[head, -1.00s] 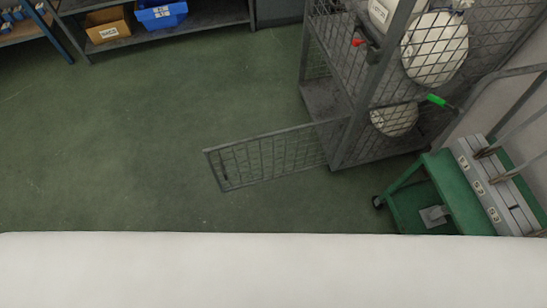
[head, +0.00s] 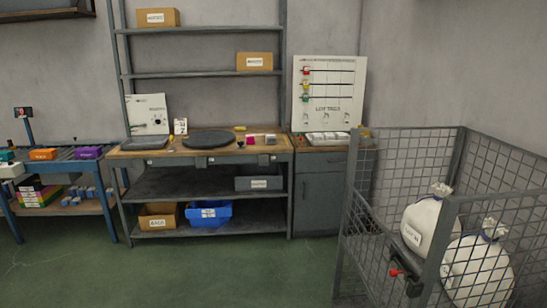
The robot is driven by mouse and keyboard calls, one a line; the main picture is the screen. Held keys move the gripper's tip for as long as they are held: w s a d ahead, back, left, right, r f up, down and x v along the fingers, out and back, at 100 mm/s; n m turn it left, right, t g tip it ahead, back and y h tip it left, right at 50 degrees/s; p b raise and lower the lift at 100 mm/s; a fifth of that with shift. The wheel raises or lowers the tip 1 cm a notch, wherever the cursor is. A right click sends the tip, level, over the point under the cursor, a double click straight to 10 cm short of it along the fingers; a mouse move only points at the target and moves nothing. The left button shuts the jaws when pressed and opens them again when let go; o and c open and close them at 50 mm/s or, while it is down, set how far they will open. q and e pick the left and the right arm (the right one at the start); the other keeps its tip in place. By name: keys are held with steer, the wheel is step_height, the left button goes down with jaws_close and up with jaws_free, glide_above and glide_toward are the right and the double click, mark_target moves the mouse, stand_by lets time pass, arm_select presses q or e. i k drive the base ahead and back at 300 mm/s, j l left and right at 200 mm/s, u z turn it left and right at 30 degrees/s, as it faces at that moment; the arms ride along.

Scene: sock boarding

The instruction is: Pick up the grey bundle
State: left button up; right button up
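I cannot make out a grey bundle in the head view. Neither of my grippers is in view. Small items lie on the wooden workbench (head: 180,155), among them a pink block (head: 270,139) and a dark round plate (head: 208,140), too small to identify further. A grey bin (head: 259,183) stands on the shelf under the bench, and its contents cannot be seen.
A wire cage (head: 352,220) at the right holds white tied sacks (head: 425,222). A grey cabinet (head: 318,200) stands beside the bench. A blue bin (head: 208,214) and cardboard box (head: 159,216) sit low. A roller table (head: 62,165) is at left. The green floor (head: 190,270) is clear in front.

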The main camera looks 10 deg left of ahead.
mark_target(271, 138)
steer(key=i+j, duration=0.1)
steer(key=j, duration=0.6)
steer(key=i+j, duration=0.15)
steer(key=j, duration=0.15)
steer(key=i+j, duration=0.25)
steer(key=j, duration=0.25)
steer(key=i+j, duration=0.25)
steer(key=j, duration=0.2)
steer(key=i+j+u, duration=0.1)
steer(key=i+j, duration=0.2)
steer(key=j, duration=0.2)
steer(key=i+j, duration=0.25)
steer(key=j, duration=0.2)
steer(key=i+j+u, duration=0.1)
steer(key=i+j, duration=0.2)
steer(key=j, duration=0.15)
